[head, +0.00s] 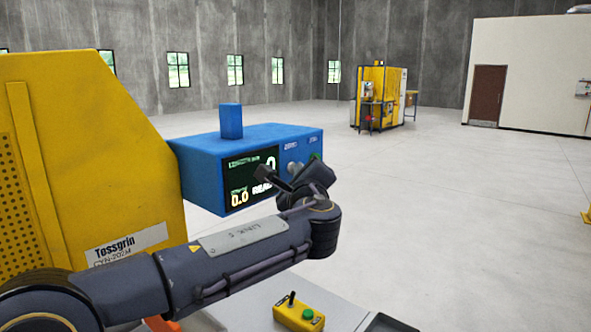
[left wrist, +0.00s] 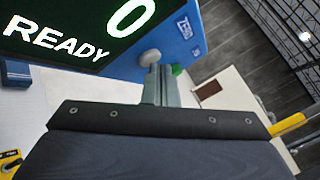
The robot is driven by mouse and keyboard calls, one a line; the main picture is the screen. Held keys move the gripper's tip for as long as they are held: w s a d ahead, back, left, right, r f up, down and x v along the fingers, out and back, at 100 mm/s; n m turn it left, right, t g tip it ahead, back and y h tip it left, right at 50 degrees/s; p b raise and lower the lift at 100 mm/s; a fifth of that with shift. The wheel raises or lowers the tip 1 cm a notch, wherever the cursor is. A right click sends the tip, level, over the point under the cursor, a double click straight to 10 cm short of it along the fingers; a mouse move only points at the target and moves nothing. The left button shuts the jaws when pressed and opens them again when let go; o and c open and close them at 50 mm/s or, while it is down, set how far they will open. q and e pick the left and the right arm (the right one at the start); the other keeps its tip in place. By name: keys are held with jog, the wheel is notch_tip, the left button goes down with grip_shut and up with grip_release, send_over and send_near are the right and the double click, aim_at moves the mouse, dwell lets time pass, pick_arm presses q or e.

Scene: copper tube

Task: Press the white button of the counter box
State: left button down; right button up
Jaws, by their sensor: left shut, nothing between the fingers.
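The blue counter box (head: 200,165) stands left of centre in the head view, its dark screen reading READY and a large 0. Its white button (head: 293,168) is on the front face under a ZERO label, left of a green button (head: 315,157). My left gripper (head: 300,180) is in front of these buttons. In the left wrist view its narrow fingers (left wrist: 160,72) are shut and empty. Their tips lie close to the white button (left wrist: 149,57) and overlap its lower edge; I cannot tell whether they touch it. The green button (left wrist: 177,69) is just right of the tips. My right gripper is not seen.
A yellow machine (head: 100,150) stands at the left beside the counter box. A yellow control box (head: 298,313) with a green button and a small lever is below my left arm. The floor to the right is open. Another yellow machine (head: 380,95) stands far back.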

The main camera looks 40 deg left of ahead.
pick_arm(q)
jog(key=shift+s+d, duration=0.1)
jog(key=shift+d, duration=0.8)
jog(key=d, duration=0.5)
jog(key=shift+s+b, duration=0.2)
jog(key=shift+b, duration=0.15)
dwell(0.3)
